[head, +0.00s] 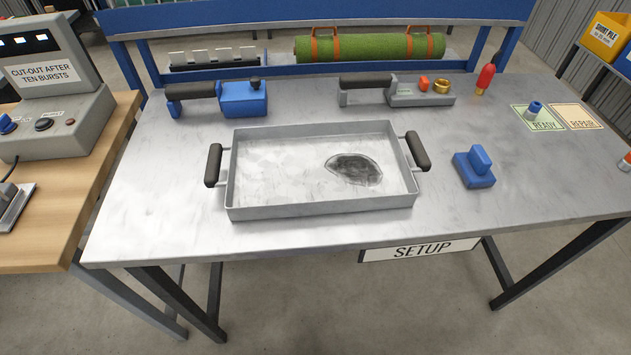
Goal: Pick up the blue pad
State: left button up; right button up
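The blue pad (474,168) is a small blue block with a raised grip on top. It sits on the metal table (480,215), to the right of the shallow tray, apart from it. Nothing is touching it. Neither of my grippers shows in the head view.
A metal tray (320,207) with dark handles and a dark patch inside fills the table's middle. Behind it lie a blue-bodied tool (243,98) and a grey tool (405,95). A red-tipped item (485,78) and READY (543,124) and REPAIR (582,122) cards are back right.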

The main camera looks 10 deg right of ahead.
aim_at(473, 167)
jog(key=z, duration=1.25)
